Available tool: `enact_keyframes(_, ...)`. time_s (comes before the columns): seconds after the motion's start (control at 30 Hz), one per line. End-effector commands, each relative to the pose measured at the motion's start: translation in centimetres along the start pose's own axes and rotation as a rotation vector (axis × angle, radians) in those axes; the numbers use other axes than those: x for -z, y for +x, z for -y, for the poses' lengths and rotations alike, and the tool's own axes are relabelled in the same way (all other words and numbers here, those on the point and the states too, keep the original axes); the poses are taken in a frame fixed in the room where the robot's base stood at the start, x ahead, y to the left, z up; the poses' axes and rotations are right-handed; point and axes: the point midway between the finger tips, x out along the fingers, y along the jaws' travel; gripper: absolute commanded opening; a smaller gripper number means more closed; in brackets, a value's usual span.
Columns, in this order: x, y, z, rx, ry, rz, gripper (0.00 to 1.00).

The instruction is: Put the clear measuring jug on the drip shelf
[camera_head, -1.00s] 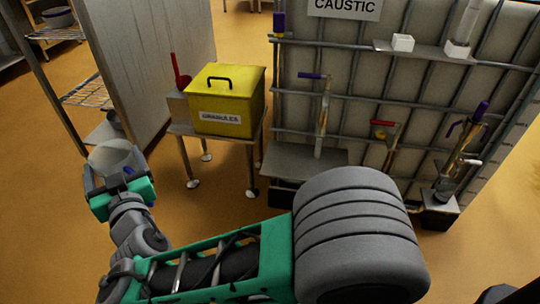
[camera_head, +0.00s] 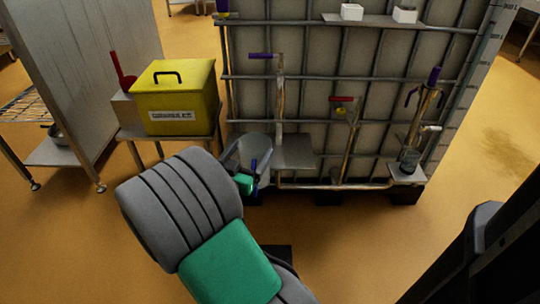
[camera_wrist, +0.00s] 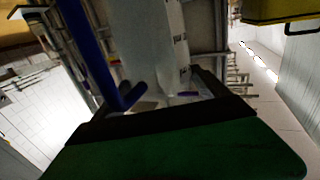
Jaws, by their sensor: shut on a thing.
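The clear measuring jug (camera_head: 236,158) is grey and see-through in the head view, in front of the lower left of the caged tank. My gripper (camera_head: 246,180) is shut on it and holds it just left of a flat grey metal shelf (camera_head: 295,152), which looks like the drip shelf. I cannot tell whether jug and shelf touch. In the wrist view the jug's pale, marked wall (camera_wrist: 168,45) rises beyond my gripper's dark fingers, and a blue bar (camera_wrist: 93,45) runs beside it. My forearm hides the floor below the jug.
A purple-handled pipe (camera_head: 279,95) stands over the shelf. A red-handled valve (camera_head: 342,101) and a small shelf with a jar (camera_head: 408,160) are to the right. A yellow box (camera_head: 175,100) on a stand is left. The grey shelf's top looks bare.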

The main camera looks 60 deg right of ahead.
Motion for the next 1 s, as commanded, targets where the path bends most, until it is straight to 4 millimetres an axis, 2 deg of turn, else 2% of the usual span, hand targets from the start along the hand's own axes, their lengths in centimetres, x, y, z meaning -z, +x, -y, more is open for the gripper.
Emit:
enact_keyframes(0.17,-0.2,2.6,-1.1,-0.03,0.003,-0.003,0.17)
enact_keyframes(0.5,-0.2,13.1,-1.3,-0.027,0.003,-0.005,0.17)
enact_keyframes(0.6,-0.1,15.7,-1.2,-0.024,0.002,-0.005,0.17)
enact_keyframes(0.83,-0.1,18.5,-1.1,-0.02,0.002,-0.005,0.17)
enact_keyframes(0.9,-2.2,18.4,-1.0,-0.018,-0.003,0.0,0.17)
enact_keyframes(1.0,-3.9,18.3,-1.0,-0.018,-0.002,-0.001,0.17)
